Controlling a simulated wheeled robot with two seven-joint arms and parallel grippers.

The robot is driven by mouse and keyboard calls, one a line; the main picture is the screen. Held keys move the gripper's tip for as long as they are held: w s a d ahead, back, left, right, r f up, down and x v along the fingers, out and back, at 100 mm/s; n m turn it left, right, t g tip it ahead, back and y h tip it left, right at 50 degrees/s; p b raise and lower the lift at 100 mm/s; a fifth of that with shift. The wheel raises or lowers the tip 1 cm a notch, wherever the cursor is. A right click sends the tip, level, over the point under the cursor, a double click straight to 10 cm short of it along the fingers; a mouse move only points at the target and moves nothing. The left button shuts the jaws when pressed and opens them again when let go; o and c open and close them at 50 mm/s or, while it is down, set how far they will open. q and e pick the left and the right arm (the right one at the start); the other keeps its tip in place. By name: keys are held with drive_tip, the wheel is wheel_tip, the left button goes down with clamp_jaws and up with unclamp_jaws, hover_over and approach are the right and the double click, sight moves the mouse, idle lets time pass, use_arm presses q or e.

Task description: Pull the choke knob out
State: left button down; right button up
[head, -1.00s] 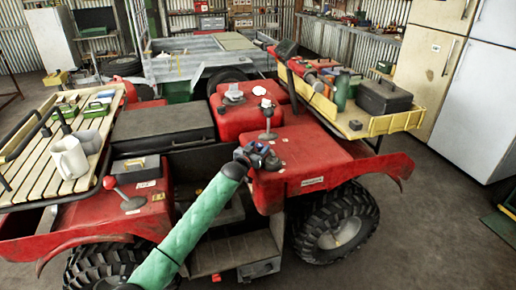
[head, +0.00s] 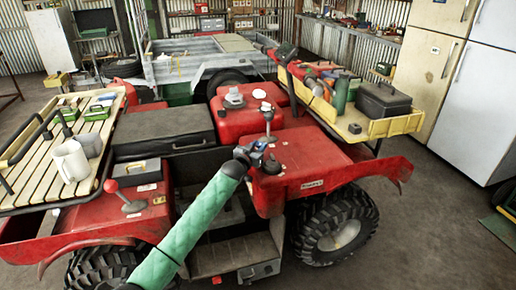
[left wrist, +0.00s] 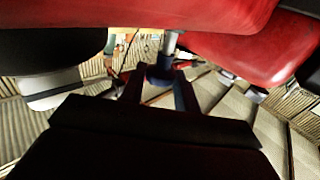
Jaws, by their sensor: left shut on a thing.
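My left gripper (head: 268,160) is beside the upper edge of the red bodywork of the quad (head: 305,150), at the end of my green-sleeved arm. In the left wrist view its two dark fingers (left wrist: 161,88) are closed around a small dark blue knob (left wrist: 160,76), which I take to be the choke knob. A short silver stem (left wrist: 171,42) runs from this knob up to the red bodywork. In the head view the gripper hides the knob. My right gripper is in neither view.
A lever with a pale top (head: 267,107) stands just behind the gripper. A red-knobbed lever (head: 112,186) is at the left. The slatted rack (head: 35,160) carries mugs, and the yellow tray (head: 385,124) carries a dark toolbox (head: 384,99).

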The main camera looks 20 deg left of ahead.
use_arm(q)
drive_tip(key=c, duration=1.1)
unclamp_jaws()
drive_tip(key=shift+r, duration=0.25)
drive_tip(key=shift+o, duration=0.2)
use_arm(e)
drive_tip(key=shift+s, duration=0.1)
use_arm(q)
drive_tip(key=shift+f, duration=0.1)
drive_tip(key=shift+s+a+f, duration=0.1)
drive_tip(key=shift+s, duration=0.2)
drive_tip(key=s+a+b, duration=0.1)
drive_tip(key=s, duration=0.6)
drive_tip(key=shift+a+b, duration=0.15)
drive_tip(key=shift+b, duration=0.25)
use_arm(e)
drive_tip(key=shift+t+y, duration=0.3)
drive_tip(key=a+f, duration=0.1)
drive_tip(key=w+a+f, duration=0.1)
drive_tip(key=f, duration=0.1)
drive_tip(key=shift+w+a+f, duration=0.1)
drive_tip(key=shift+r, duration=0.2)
